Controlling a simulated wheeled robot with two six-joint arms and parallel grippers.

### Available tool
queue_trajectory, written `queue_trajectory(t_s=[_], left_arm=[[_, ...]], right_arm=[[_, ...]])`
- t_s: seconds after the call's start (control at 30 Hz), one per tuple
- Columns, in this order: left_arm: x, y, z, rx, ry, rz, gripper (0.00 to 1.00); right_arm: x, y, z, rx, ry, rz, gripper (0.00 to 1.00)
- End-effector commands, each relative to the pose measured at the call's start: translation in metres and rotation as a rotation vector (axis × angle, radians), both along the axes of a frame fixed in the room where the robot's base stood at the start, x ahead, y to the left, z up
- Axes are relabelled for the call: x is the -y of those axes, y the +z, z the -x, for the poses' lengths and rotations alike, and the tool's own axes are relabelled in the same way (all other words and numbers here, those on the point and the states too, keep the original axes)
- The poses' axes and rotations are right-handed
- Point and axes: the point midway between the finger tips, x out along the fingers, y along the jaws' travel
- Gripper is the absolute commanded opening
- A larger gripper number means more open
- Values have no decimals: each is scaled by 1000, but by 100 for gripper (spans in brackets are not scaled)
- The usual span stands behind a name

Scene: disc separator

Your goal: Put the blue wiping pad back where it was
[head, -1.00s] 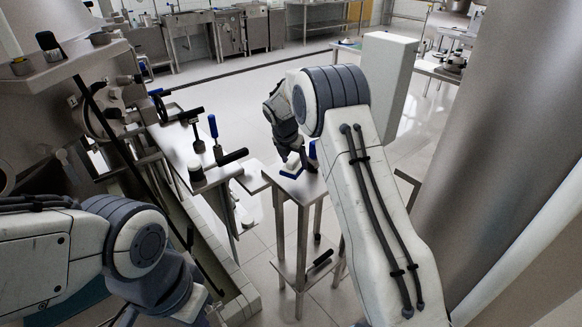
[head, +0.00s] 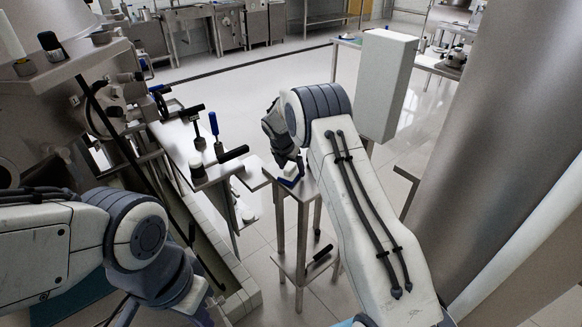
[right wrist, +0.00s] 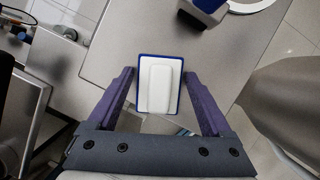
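The blue wiping pad (right wrist: 141,103) shows in the right wrist view as a white block on a white plate with a blue border. My right gripper (right wrist: 159,75) is open, with one purple finger on each side of the pad and a gap on both sides. In the head view, the pad (head: 289,183) is a small blue edge below my right gripper (head: 290,166), partly hidden by it. My left arm enters at the lower left; its gripper is out of frame.
A blue and dark object (right wrist: 207,10) stands near the pad in the right wrist view, beside a white ring (right wrist: 250,4). A large steel column (head: 500,130) rises at right.

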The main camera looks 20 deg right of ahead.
Motion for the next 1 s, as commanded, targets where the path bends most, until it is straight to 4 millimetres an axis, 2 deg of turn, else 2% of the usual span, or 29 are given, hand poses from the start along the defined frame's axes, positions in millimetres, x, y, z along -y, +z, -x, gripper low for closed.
queue_trajectory(t_s=[0.37,0.47,0.8,1.0], left_arm=[[0,0,0,0,0,0,0],[0,-3,0,0,0,0,0],[0,-13,0,0,0,0,0],[0,-15,0,0,0,0,0]], right_arm=[[-1,6,0,1,0,0,100],[-5,19,3,3,1,0,100],[-24,85,22,3,0,0,100],[-31,109,29,0,1,1,100]])
